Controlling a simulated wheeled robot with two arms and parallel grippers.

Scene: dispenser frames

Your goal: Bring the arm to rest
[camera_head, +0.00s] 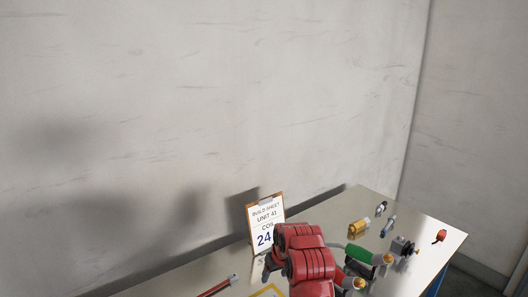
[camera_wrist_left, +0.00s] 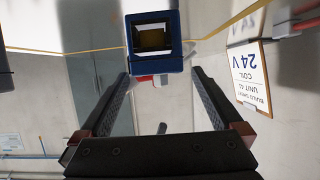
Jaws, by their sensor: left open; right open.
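My red arm (camera_head: 306,262) reaches up from the bottom of the head view over the table. Dark grey parts at its far side look like my right gripper (camera_head: 358,269), open and largely hidden among the parts there. My left gripper (camera_wrist_left: 160,78) shows in the left wrist view with its two dark fingers spread wide and nothing between them. A blue square frame with a brownish inside (camera_wrist_left: 153,60) shows just beyond its fingertips; I cannot tell the distance.
The table (camera_head: 425,222) carries a green cylinder (camera_head: 358,254), a brass fitting (camera_head: 358,228), a grey-black part (camera_head: 402,246) and a red piece (camera_head: 439,236). A clipboard sheet reading "24" (camera_head: 264,216) stands near the wall. A red tool (camera_head: 216,288) lies at the front left.

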